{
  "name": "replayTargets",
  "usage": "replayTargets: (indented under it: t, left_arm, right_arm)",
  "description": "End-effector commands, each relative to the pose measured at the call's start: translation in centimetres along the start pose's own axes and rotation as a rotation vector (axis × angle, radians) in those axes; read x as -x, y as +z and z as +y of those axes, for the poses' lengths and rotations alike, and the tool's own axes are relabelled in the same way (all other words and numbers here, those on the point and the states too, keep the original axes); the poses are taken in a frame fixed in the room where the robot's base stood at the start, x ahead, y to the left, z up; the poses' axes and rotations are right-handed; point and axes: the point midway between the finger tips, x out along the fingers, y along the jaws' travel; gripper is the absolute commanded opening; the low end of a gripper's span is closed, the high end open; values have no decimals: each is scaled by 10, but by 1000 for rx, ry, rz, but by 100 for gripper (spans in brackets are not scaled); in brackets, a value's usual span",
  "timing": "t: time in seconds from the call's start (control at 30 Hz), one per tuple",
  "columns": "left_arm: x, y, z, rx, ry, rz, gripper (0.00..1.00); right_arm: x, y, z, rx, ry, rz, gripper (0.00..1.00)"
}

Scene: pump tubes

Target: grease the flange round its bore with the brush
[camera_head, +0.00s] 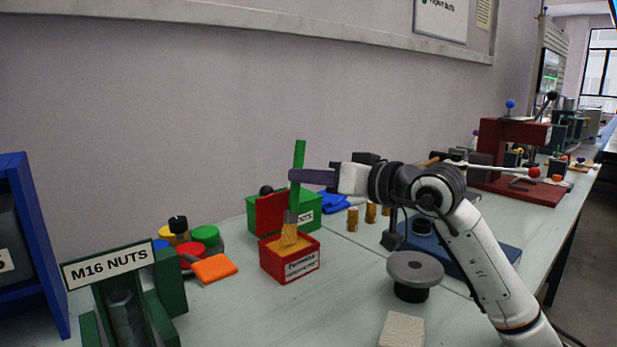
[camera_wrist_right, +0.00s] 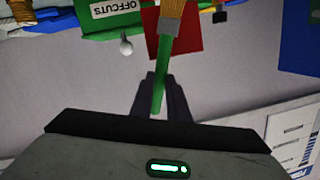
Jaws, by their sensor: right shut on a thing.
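The brush (camera_head: 298,165) has a green handle, a grey ferrule and tan bristles. My right gripper (camera_head: 292,175) is shut on its handle and holds it nearly upright, bristles down. The bristle tips are at the mouth of a small red tin (camera_head: 290,267) with its lid open; I cannot tell how deep they reach. In the right wrist view the brush handle (camera_wrist_right: 163,75) runs between the fingers (camera_wrist_right: 160,95). The flange (camera_head: 414,266), a grey disc on a dark base, stands to the right of the tin, apart from the brush. My left gripper is not in view.
A green offcuts box (camera_head: 312,214) stands close behind the tin. An orange cloth (camera_head: 214,268) and coloured round tins lie left. The M16 nuts bin (camera_head: 165,280) is at front left. Brass pieces (camera_head: 370,212) stand behind the flange; a pale block (camera_head: 402,329) lies in front.

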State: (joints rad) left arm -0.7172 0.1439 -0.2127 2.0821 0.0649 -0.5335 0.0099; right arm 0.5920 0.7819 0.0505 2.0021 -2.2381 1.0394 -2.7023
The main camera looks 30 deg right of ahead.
Motion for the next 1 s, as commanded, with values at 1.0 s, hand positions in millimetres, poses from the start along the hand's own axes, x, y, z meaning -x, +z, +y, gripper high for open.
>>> replayTargets:
  t: [1.0]
  left_arm:
    - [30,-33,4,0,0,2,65]
  right_arm:
    - [9,-63,-21,0,1,-3,0]
